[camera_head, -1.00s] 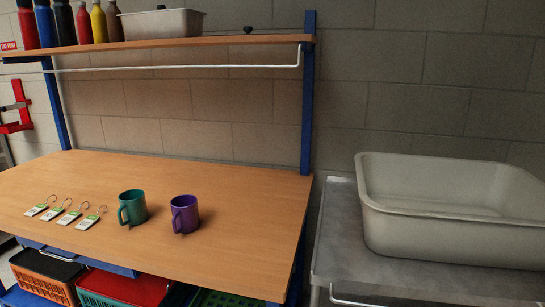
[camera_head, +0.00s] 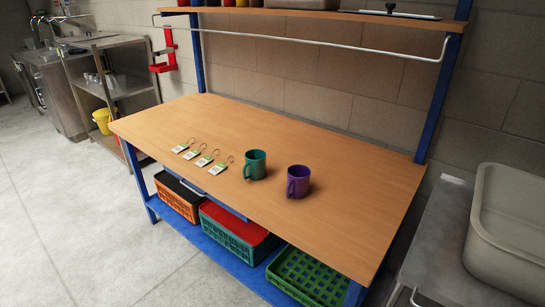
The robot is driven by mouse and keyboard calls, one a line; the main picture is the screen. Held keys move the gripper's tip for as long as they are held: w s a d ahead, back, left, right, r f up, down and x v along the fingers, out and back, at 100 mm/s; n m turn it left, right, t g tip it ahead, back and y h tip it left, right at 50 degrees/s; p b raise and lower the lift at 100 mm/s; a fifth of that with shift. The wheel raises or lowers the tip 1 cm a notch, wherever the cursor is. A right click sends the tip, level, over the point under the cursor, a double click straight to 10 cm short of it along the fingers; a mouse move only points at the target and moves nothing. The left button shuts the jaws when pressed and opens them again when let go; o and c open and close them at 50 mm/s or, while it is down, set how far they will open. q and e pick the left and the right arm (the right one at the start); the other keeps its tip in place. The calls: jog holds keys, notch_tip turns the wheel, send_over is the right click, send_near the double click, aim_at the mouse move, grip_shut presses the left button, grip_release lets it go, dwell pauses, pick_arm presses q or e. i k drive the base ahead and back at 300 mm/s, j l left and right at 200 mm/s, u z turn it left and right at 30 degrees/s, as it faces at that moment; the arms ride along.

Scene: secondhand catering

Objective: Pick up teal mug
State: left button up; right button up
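The teal mug (camera_head: 256,165) stands upright on the wooden tabletop (camera_head: 330,185) of a blue-framed workbench. Its handle points left and toward the front. A purple mug (camera_head: 298,181) stands upright to its right, a small gap apart, with its handle also to the left. Neither of my grippers shows in the head view, and nothing is touching the teal mug.
Several hooked tags (camera_head: 199,157) lie left of the teal mug. Crates, including a green one (camera_head: 305,276), sit on the blue lower shelf. A rail (camera_head: 300,41) runs above the bench. A metal table with a pale tub (camera_head: 510,235) stands at right. The floor (camera_head: 70,220) at left is clear.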

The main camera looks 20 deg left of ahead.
aim_at(254, 166)
jog(key=i+j, duration=0.15)
jog(key=j, duration=0.15)
jog(key=i+j+z, duration=0.1)
jog(key=j, duration=0.2)
jog(key=i+j+z, duration=0.1)
jog(key=j, duration=0.25)
jog(key=i+j, duration=0.25)
jog(key=j+z, duration=0.05)
jog(key=j, duration=0.05)
